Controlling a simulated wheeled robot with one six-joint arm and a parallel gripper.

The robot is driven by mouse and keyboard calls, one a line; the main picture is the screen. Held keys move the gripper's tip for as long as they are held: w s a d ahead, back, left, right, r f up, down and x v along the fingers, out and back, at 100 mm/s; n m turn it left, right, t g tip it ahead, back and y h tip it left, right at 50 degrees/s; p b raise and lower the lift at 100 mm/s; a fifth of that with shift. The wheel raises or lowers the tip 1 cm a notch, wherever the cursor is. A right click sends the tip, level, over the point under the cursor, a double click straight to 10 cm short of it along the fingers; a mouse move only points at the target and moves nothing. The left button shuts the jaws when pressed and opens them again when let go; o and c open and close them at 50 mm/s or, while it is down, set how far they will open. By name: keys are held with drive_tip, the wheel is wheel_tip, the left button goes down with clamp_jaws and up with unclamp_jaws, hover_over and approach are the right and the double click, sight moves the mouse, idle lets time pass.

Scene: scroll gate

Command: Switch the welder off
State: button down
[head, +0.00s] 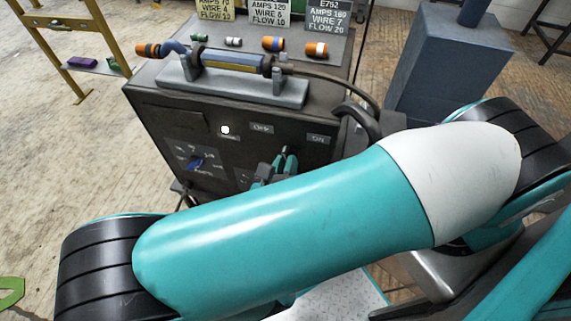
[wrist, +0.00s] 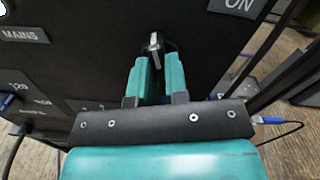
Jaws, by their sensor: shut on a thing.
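The welder (head: 150,115) is a dark box with a torch resting on top. Its front panel carries an OFF label (head: 262,128) at left and an ON label (head: 318,139) at right. My gripper (head: 288,160) is at the panel below and between these labels, mostly hidden by my arm in the head view. In the wrist view, my gripper (wrist: 158,75) has its teal fingers shut on the grey switch handle (wrist: 155,45). The handle's tip shows beyond the fingertips, roughly upright in the picture. The ON label also shows in the wrist view (wrist: 240,5). A white lamp (head: 225,130) on the panel looks bright.
A blue dial knob (head: 195,163) sits low left on the panel. The torch (head: 235,62) lies on a grey cradle on top, with several small nozzles behind. A cable loops at the right side. A blue-grey box (head: 445,65) stands to the right. Floor at left is open.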

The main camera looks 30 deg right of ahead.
drive_tip(key=shift+r+n, duration=0.1)
drive_tip(key=shift+n, duration=2.1)
drive_tip(key=c, duration=1.1)
unclamp_jaws()
